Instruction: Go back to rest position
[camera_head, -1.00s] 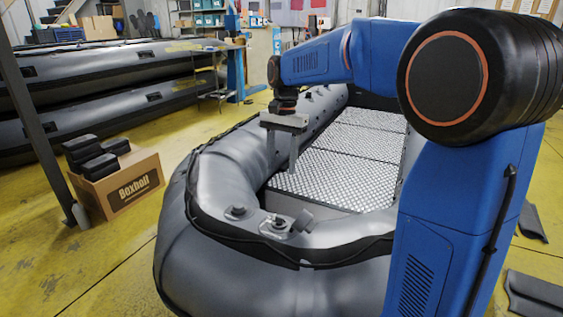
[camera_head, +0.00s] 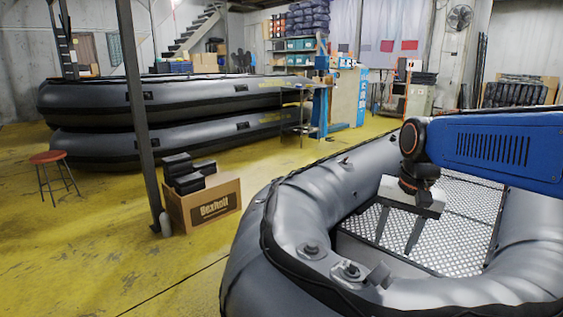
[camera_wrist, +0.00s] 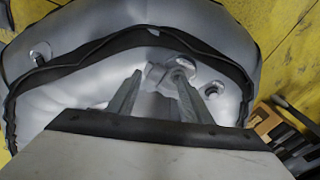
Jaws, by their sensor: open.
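My gripper (camera_head: 393,248) is open and empty, with its two fingers pointing down over the front part of a grey inflatable boat (camera_head: 285,225). The fingers stand apart in front of the boat's patterned floor (camera_head: 465,225). In the wrist view, the open fingers (camera_wrist: 158,78) show against the bow tube (camera_wrist: 80,95), with a metal fitting (camera_wrist: 158,72) seen between and beyond them. My blue arm reaches in from the right edge of the head view.
A cardboard box (camera_head: 182,212) with black blocks (camera_head: 190,172) on it stands left of the boat, beside a dark post (camera_head: 135,110). Stacked boats (camera_head: 200,95) and a red stool (camera_head: 50,158) are behind. Yellow floor is clear at the lower left.

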